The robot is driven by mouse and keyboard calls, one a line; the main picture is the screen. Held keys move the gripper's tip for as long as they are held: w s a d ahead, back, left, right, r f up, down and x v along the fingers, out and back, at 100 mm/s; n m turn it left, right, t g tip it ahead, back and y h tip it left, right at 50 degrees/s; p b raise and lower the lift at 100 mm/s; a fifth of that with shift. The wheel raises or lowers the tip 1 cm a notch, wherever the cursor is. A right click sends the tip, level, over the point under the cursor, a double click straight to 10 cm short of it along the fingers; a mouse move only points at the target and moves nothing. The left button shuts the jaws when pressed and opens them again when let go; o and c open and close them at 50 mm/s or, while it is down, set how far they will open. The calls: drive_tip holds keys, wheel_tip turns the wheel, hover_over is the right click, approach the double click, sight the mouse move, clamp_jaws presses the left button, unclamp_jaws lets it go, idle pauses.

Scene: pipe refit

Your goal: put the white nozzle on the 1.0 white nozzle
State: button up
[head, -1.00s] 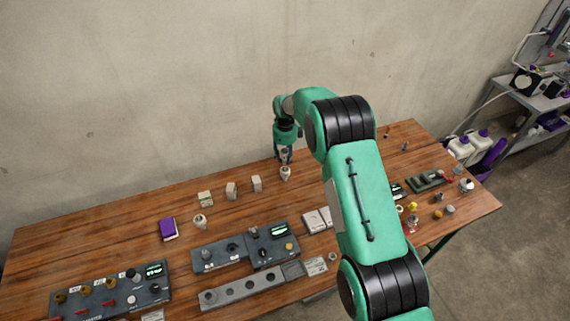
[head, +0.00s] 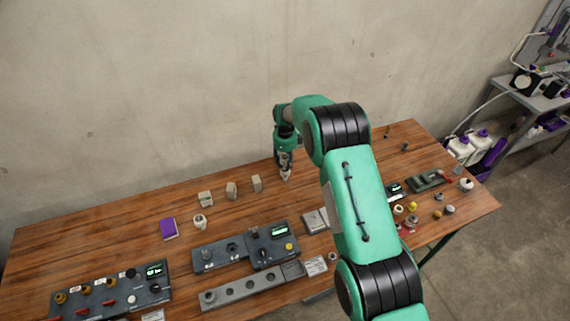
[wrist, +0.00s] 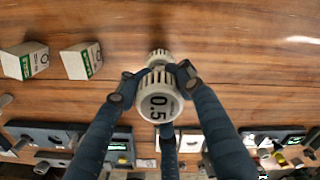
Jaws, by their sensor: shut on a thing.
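In the wrist view, a white ribbed nozzle (wrist: 160,103) marked 0.5 sits between the fingers of my gripper (wrist: 155,84), which is shut on it. A smaller white ribbed piece (wrist: 158,57) shows just beyond it; I cannot tell whether it is part of the same nozzle. In the head view my gripper (head: 285,171) points down at the back of the table, with a pale tip showing below the fingers. Whether it touches the table is unclear. Another white nozzle-like piece (head: 199,221) stands to the left, apart from my gripper. No 1.0 marking is readable.
Several cream boxes (head: 231,191) stand left of my gripper. A purple box (head: 168,229), grey control panels (head: 265,244) and a rail with holes (head: 240,292) lie nearer the front. Small fittings (head: 438,212) are at the right. The wall is close behind the table (head: 90,236).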

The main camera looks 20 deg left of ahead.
drive_tip(key=shift+f, duration=0.15)
drive_tip(key=o, duration=1.2)
wheel_tip(320, 180, up, 12)
drive_tip(key=shift+r, duration=0.15)
idle(0.5)
idle(0.3)
